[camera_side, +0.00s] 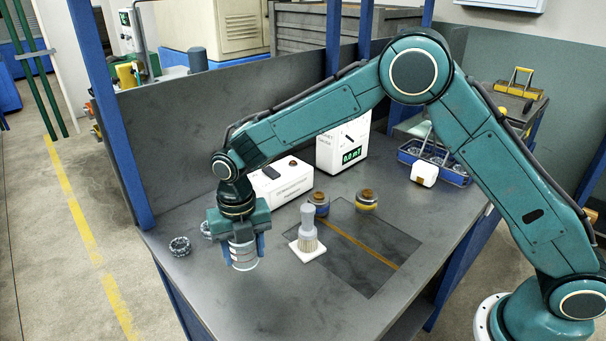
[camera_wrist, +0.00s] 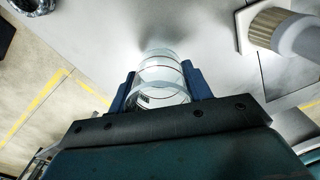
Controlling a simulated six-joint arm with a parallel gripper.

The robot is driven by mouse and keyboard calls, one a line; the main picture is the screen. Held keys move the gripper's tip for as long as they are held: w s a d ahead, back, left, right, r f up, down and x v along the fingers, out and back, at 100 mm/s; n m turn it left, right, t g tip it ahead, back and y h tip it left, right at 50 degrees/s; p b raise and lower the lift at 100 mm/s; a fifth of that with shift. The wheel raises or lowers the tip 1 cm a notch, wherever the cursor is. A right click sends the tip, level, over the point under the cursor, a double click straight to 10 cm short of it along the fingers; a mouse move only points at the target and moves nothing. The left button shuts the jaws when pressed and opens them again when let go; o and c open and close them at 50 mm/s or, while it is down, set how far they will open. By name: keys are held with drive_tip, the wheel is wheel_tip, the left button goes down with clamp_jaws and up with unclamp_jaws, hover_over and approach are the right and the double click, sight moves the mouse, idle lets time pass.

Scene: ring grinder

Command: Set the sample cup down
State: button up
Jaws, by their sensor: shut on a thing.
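The sample cup (camera_side: 243,254) is a clear, glassy cylinder with faint marks on its wall. My gripper (camera_side: 240,246) is shut on it, one blue finger on each side, near the left front of the grey bench. The cup looks upright. In the wrist view the cup (camera_wrist: 161,80) sits between the two blue fingers of my gripper (camera_wrist: 162,90). I cannot tell whether its base touches the bench top (camera_side: 300,290) or is slightly above it.
A grey brush on a white base (camera_side: 307,246) stands close right of the cup. Behind are a white box (camera_side: 284,184), two lidded jars (camera_side: 367,200) and a meter (camera_side: 342,148). The front bench is clear.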

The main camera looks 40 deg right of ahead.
sight(246, 261)
drive_tip(key=shift+f, duration=1.8)
drive_tip(key=shift+f, duration=0.1)
drive_tip(key=o, duration=1)
drive_tip(key=shift+c, duration=0.2)
wheel_tip(246, 261, up, 12)
